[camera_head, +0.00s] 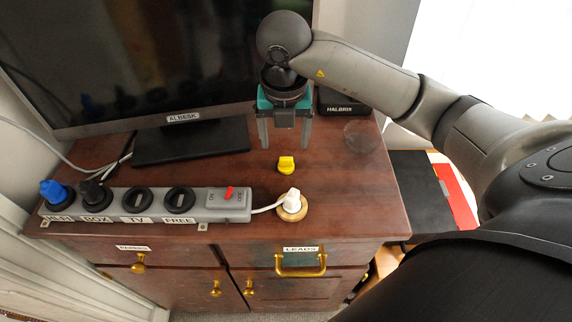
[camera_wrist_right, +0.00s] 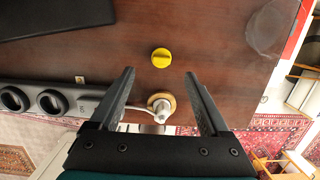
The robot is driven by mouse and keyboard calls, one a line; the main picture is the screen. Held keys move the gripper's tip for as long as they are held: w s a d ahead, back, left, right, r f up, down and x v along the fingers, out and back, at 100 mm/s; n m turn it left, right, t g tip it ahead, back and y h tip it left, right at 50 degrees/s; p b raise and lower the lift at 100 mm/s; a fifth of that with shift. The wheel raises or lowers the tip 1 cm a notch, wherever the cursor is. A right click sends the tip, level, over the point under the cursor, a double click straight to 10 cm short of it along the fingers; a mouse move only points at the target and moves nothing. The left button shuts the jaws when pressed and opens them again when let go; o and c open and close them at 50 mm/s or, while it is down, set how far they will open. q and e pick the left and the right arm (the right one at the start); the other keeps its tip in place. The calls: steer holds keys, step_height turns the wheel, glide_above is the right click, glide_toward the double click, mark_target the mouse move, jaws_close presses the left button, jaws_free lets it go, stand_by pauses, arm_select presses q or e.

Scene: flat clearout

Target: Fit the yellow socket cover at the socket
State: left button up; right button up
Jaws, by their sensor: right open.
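The yellow socket cover (camera_head: 286,165) lies on the brown cabinet top, behind the white plug; it also shows in the right wrist view (camera_wrist_right: 161,57). My right gripper (camera_head: 285,146) is open and empty above the cabinet top, pointing down, over and behind the cover. In the right wrist view its two fingers (camera_wrist_right: 160,85) are spread apart, with the cover beyond their tips. The power strip (camera_head: 150,204) lies along the front left edge, with open round sockets labelled TV (camera_head: 137,200) and FREE (camera_head: 179,200). My left gripper is not in view.
A blue plug (camera_head: 53,191) and a black plug (camera_head: 93,192) fill the strip's left sockets. A white plug (camera_head: 292,199) stands in a round brass-coloured base at the front. A television (camera_head: 150,60) stands behind. A black HALBRIX box (camera_head: 342,101) and a clear round object (camera_head: 361,135) are at right.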

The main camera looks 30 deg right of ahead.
mark_target(286, 158)
steer(key=f, duration=0.5)
steer(key=w+d+f, duration=0.1)
steer(key=f, duration=0.1)
steer(key=shift+f, duration=0.4)
jaws_close()
stand_by(0.3)
